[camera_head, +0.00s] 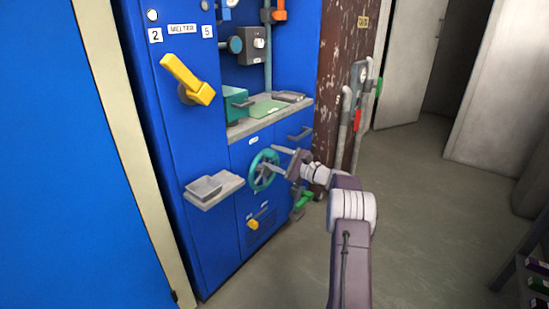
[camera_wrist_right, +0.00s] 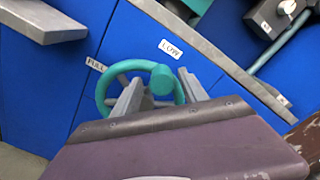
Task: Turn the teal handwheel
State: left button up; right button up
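The teal handwheel (camera_head: 252,173) is mounted on the front of the blue cabinet, below the grey ledge. In the right wrist view its rim (camera_wrist_right: 101,92) and grey spokes show, with a round teal knob (camera_wrist_right: 162,77) standing out toward the camera. My right gripper (camera_head: 274,160) reaches the wheel from the right. Its two grey fingers (camera_wrist_right: 160,82) are apart, one on each side of the knob in that view. I cannot tell whether they touch it. The gripper body hides the lower part of the wheel. My left gripper is not in view.
Labels FULL (camera_wrist_right: 95,65) and LOW (camera_wrist_right: 170,48) sit by the wheel. A grey tray shelf (camera_head: 214,190) juts out at left. A yellow lever (camera_head: 187,80) is higher up. Pipes with red and green grips (camera_head: 358,120) stand at right. The floor (camera_head: 430,220) is clear.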

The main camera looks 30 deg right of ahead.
jog(key=shift+s+r, duration=0.1)
jog(key=p+v, duration=0.4)
jog(key=v, duration=0.5)
